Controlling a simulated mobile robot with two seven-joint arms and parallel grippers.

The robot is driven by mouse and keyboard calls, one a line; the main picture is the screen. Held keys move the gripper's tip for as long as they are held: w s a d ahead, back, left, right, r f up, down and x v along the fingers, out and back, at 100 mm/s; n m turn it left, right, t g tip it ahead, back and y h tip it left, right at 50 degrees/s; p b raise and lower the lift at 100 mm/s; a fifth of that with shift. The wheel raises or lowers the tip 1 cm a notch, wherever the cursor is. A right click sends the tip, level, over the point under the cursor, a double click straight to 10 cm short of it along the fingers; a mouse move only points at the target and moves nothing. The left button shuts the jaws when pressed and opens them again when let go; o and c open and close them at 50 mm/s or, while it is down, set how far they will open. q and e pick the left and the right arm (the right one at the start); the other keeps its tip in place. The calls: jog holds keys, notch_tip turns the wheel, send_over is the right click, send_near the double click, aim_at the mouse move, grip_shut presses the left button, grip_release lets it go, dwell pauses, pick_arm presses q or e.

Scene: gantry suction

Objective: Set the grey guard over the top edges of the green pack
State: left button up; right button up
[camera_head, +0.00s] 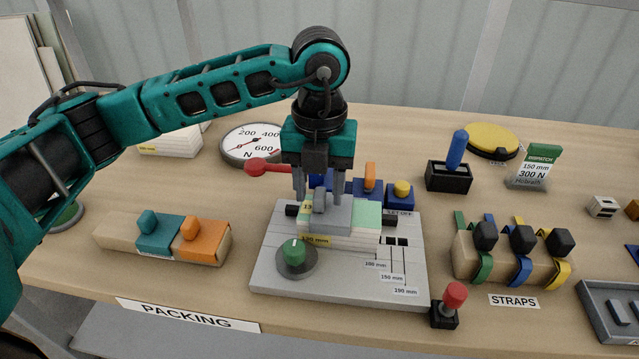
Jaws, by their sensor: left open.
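The grey guard (330,216) lies on top of the green pack (367,222), covering the left part of its top. The pack's pale green top and striped side show to the right of and below the guard. The pack sits on a light grey plate (275,262). My left gripper (320,200) points straight down over the guard, its fingers apart on either side of the guard's raised knob. I cannot tell whether the fingers touch it. The guard's far side is partly hidden by the fingers. My right gripper is not in view.
A green-capped knob (295,255) stands at the plate's front left. Blue blocks with orange and yellow knobs (402,190) stand close behind the pack. A red lever (257,167) reaches behind the gripper. A red-handled switch (447,305) stands at the front; strap holders (515,255) stand right.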

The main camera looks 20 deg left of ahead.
aim_at(319, 193)
pick_arm(q)
jog(key=shift+r, duration=0.7)
notch_tip(319, 193, up, 12)
jog(key=p, duration=0.1)
jog(key=shift+f, duration=0.2)
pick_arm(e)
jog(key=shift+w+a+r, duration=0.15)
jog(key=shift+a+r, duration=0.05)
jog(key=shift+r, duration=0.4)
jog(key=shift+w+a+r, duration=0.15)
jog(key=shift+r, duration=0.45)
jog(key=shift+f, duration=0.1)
